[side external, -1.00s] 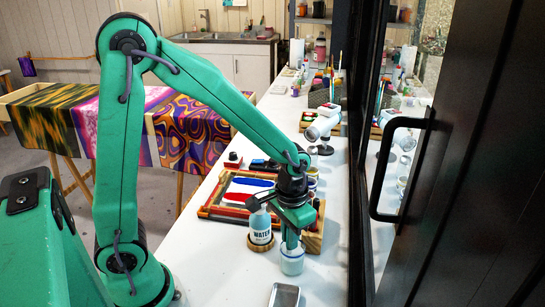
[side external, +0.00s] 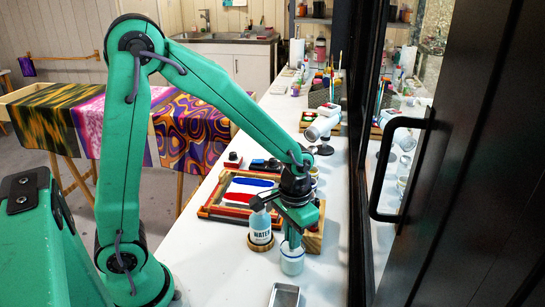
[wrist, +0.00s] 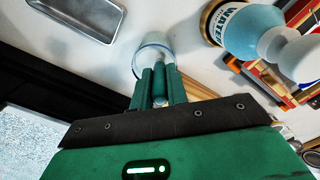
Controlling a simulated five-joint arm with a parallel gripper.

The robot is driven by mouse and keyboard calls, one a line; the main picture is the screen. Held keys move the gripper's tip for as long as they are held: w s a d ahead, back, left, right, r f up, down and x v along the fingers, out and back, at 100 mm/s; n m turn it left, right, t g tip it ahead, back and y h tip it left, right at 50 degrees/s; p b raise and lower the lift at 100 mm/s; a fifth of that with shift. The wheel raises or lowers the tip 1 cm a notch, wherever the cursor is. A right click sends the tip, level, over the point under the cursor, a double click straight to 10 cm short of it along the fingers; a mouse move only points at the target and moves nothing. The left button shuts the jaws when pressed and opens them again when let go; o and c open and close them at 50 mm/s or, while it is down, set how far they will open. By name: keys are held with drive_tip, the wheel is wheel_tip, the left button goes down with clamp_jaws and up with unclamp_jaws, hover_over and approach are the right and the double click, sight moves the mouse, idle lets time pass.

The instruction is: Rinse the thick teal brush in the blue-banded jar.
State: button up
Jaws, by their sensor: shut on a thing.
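The blue-banded jar (side external: 291,262) is a small clear jar standing upright on the white table, right of the water bottle. It also shows in the wrist view (wrist: 152,46), just beyond my fingertips. My gripper (side external: 292,236) points down directly over the jar's mouth, its fingers close to the rim. In the wrist view my gripper (wrist: 159,78) is shut on the thick teal brush (wrist: 159,88), which is mostly hidden between the similarly coloured fingers. The brush's lower end is at or inside the jar; its depth cannot be told.
The water bottle (side external: 260,226) stands on a round coaster close left of the jar. A metal tray (side external: 284,295) lies in front. A framed screen (side external: 240,194) and a wooden block (side external: 315,238) are behind. The window frame (side external: 358,200) bounds the right side.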

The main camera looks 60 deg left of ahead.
drive_tip(key=shift+s+d+r, duration=0.15)
drive_tip(key=shift+s+r, duration=0.1)
drive_tip(key=shift+s, duration=0.25)
drive_tip(key=shift+w+r, duration=0.15)
drive_tip(key=shift+w, duration=0.55)
drive_tip(key=shift+s+a+f, duration=0.25)
drive_tip(key=shift+s+f, duration=0.05)
drive_tip(key=shift+f, duration=0.2)
drive_tip(key=shift+s+d+r, duration=0.15)
drive_tip(key=shift+s+r, duration=0.1)
drive_tip(key=shift+s, duration=0.05)
drive_tip(key=shift+w+d+r, duration=0.15)
drive_tip(key=shift+r, duration=1.7)
drive_tip(key=shift+w+d+r, duration=0.1)
drive_tip(key=shift+d+r, duration=0.05)
drive_tip(key=shift+r, duration=1.7)
